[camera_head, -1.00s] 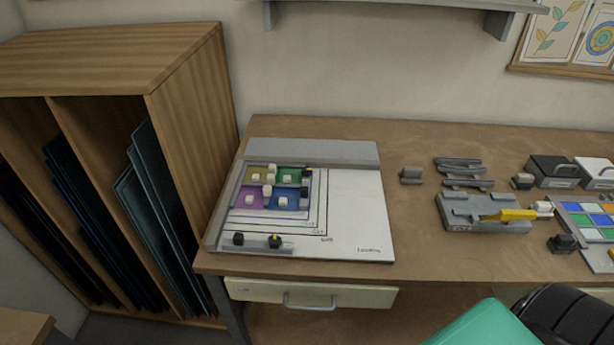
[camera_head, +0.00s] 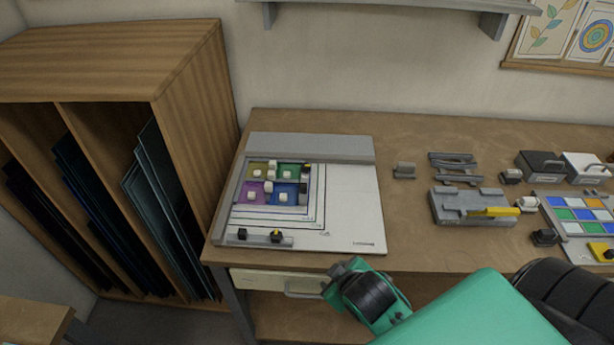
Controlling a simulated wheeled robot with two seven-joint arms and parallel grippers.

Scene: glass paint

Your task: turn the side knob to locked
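The white jig board (camera_head: 355,215) lies on the left part of the table, with a grey bar along its back and a panel of colored glass pieces with white blocks. A black knob (camera_head: 305,183) sits at the panel's right side, with a small yellow piece (camera_head: 307,168) just behind it. Two more black knobs are on the front rail, a left one (camera_head: 242,234) and a right one (camera_head: 276,237) with a yellow mark. I cannot tell which is the side knob or read its setting. My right arm shows at the bottom right, but no gripper fingers show. My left gripper is out of view.
A wooden rack (camera_head: 187,120) with dark sheets stands left of the table. Right of the board are small grey blocks, a grey fixture (camera_head: 470,205) with a yellow lever, and a tile tray (camera_head: 575,228). A drawer (camera_head: 262,284) is below the table's front edge.

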